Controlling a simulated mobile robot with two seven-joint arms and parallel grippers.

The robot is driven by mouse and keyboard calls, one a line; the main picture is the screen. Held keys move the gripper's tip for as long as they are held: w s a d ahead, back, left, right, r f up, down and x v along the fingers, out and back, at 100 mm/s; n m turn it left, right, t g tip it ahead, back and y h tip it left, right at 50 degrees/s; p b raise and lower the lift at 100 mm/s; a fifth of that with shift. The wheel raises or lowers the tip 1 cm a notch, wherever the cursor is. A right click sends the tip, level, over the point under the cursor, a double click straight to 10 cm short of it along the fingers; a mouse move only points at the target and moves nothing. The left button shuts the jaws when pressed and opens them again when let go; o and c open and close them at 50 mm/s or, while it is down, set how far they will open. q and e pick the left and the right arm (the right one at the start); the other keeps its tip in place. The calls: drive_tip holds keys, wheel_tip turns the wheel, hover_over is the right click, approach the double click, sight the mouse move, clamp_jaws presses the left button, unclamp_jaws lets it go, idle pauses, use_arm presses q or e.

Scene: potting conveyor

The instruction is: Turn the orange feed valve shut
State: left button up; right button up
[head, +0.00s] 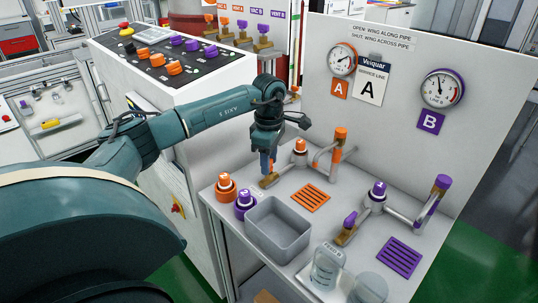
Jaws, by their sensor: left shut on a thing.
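My left gripper (267,170) reaches in from the left and points down over the bench. It is shut on the wing of the orange feed valve, which sits on a brass body (267,182) at the near end of the orange line. The fingers hide most of the wing, so I cannot tell whether it lies along or across the pipe. The orange line runs back past an orange-capped fitting (300,147) to an orange-topped pipe (341,134). Gauge A (342,60) is on the panel behind. My right gripper is not in view.
The purple valve (349,221) and its pipe stand to the right. A grey bin (278,228), loose orange (226,187) and purple (245,205) capped parts, and a clear bottle (326,266) occupy the front. The control console (165,48) stands at the left.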

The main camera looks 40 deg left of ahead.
use_arm(q)
drive_tip(key=n+p, duration=0.2)
drive_tip(key=n, duration=0.4)
drive_tip(key=shift+r, duration=0.1)
drive_tip(key=n+p, duration=0.1)
drive_tip(key=n, duration=0.3)
drive_tip(key=shift+n+p, duration=0.3)
drive_tip(key=shift+p, duration=0.1)
drive_tip(key=shift+n+p, duration=0.3)
drive_tip(key=shift+n, duration=0.7)
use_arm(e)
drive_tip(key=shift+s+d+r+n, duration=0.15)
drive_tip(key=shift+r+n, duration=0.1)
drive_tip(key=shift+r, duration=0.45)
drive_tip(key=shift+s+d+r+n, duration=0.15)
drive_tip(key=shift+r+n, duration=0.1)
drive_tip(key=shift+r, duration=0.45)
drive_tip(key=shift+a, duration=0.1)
use_arm(q)
drive_tip(key=o, duration=1)
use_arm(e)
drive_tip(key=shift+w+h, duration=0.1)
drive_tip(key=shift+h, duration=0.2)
use_arm(q)
wheel_tip(320, 180, up, 13)
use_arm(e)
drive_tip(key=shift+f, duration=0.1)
